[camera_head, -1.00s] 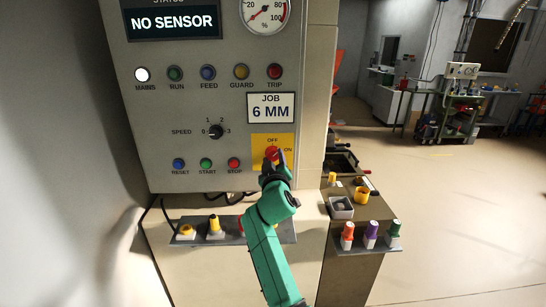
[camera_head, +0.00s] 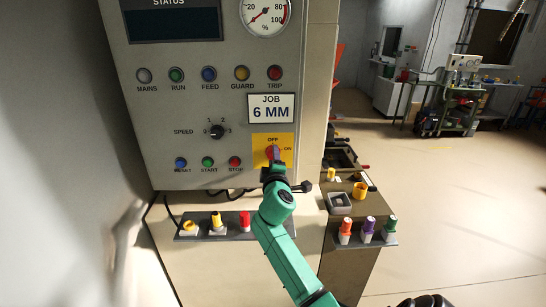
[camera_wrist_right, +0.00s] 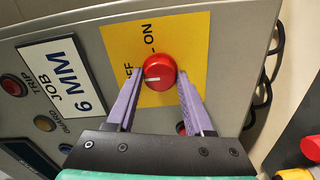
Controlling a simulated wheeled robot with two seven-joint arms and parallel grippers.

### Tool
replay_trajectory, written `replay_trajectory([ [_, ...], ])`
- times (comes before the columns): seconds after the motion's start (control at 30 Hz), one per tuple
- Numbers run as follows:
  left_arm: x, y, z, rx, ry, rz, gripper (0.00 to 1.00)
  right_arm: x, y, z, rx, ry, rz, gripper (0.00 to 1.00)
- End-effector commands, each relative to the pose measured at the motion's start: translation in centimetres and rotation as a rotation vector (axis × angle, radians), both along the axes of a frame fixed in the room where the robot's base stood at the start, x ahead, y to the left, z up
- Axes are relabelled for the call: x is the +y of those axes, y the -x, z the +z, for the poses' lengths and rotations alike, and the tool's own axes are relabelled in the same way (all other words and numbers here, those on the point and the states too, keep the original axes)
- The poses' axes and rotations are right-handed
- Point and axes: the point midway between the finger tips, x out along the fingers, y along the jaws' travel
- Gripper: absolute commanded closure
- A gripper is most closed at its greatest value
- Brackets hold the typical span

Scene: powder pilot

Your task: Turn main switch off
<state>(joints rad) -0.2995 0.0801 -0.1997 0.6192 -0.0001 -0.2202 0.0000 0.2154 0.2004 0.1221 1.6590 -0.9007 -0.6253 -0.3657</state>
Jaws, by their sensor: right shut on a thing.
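The main switch is a red knob (camera_wrist_right: 159,72) on a yellow plate (camera_head: 286,141) marked OFF and ON, low on the right of the grey panel (camera_head: 170,115). In the right wrist view its white mark points left, towards the OFF lettering. My right gripper (camera_head: 274,156) is shut on the knob, with one purple finger on each side in the wrist view (camera_wrist_right: 157,88). The status display (camera_head: 172,24) is dark and the MAINS lamp (camera_head: 144,75) is grey and unlit. My left gripper is not in view.
The speed dial (camera_head: 217,132) and the RESET, START and STOP buttons (camera_head: 208,162) sit left of the switch. A shelf (camera_head: 258,236) with yellow and red pieces is below. More coloured pieces (camera_head: 368,229) stand at right. Open floor (camera_head: 455,200) lies beyond.

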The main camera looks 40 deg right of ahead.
Motion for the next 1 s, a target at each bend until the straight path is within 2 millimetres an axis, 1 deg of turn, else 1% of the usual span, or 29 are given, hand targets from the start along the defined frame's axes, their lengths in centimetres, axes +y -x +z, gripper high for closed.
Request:
replay_trajectory([
  [0.03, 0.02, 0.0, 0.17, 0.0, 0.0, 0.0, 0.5, -0.29, 0.1, 0.62, -0.001, 0.015, -0.006, 1.0],
  [0.57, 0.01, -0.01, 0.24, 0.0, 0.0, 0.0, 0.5, -0.32, 0.12, 0.78, 0.011, 0.039, -0.006, 1.0],
  [0.6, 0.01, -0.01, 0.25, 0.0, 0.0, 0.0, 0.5, -0.31, 0.11, 0.8, 0.01, 0.039, -0.006, 0.36],
  [0.63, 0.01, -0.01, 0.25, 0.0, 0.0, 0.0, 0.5, -0.31, 0.11, 0.8, 0.01, 0.039, -0.006, 0.25],
  [0.67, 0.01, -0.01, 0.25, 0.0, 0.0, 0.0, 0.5, -0.3, 0.1, 0.76, 0.011, 0.038, -0.006, 0.19],
  [1.0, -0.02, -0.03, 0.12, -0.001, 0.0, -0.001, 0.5, 0.04, 0.22, 0.25, 0.017, 0.032, -0.002, 0.19],
])
